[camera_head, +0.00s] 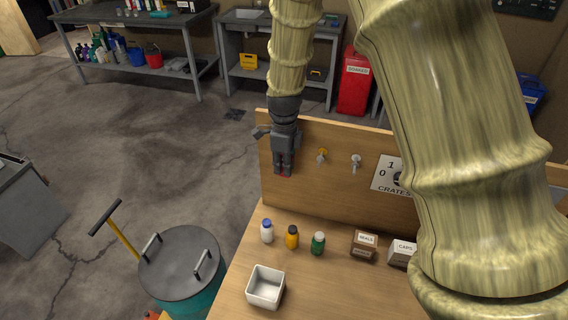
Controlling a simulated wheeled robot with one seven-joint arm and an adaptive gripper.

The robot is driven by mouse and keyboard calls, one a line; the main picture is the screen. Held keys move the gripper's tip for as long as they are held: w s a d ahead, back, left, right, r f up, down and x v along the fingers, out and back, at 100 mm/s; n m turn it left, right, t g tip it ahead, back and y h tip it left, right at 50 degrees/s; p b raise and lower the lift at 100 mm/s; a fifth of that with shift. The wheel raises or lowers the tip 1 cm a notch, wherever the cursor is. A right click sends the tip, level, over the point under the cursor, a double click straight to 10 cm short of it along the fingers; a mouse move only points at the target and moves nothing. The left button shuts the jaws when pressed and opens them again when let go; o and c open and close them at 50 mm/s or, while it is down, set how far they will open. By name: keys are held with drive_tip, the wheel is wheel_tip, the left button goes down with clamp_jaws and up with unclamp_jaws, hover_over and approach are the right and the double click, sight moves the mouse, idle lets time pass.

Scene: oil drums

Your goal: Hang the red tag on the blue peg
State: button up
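My gripper (284,172) points down in front of the left part of the upright wooden board. A small patch of red, the red tag (285,175), shows between its fingertips, and the gripper appears shut on it. Most of the tag is hidden by the fingers. No blue peg is visible; the gripper and wrist cover the board's left part.
On the wooden bench stand a white-blue bottle (267,232), a yellow bottle (292,238), a green bottle (318,243), a white square bin (265,287) and small boxes marked SEALS (364,246) and CAPS (402,253). A lidded drum (180,265) stands left of the bench. My arm hides the right side.

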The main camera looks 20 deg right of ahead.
drive_tip(key=shift+w+d+r, duration=0.1)
drive_tip(key=shift+w+d, duration=0.05)
drive_tip(key=shift+w, duration=0.15)
drive_tip(key=shift+w+r, duration=0.15)
drive_tip(key=shift+r, duration=0.35)
drive_tip(key=r, duration=1)
drive_tip(key=shift+s+r, duration=0.35)
drive_tip(key=shift+s, duration=0.05)
